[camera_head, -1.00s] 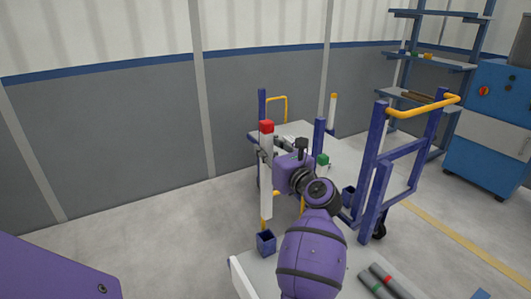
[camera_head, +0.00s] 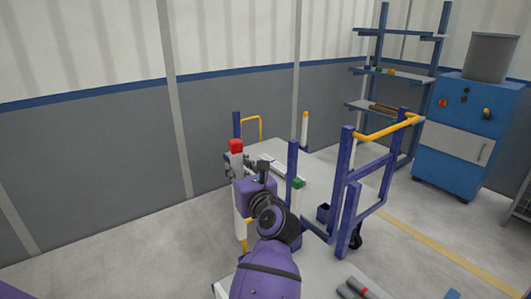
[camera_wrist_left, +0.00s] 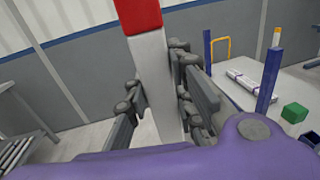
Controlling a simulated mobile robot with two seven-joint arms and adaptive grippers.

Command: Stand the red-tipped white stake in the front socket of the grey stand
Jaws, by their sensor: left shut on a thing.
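The red-tipped white stake (camera_head: 238,165) stands upright in my left gripper (camera_head: 237,172), at the left side of the grey stand (camera_head: 320,168). The left wrist view also shows the stake (camera_wrist_left: 152,65) between the fingers of my left gripper (camera_wrist_left: 155,105), just below the red tip, close to upright. The fingers are shut on it. The stake's lower end is near a yellow upright piece; whether they touch cannot be told. The front socket is not clearly visible, with my left arm over that area. My right gripper is not in view.
A blue frame with a yellow handle (camera_head: 385,127) rises at the stand's right. A dark blue post (camera_head: 292,163) and green block (camera_head: 298,183) are close to my arm. A blue cabinet (camera_head: 465,135) stands right. Floor at left is clear.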

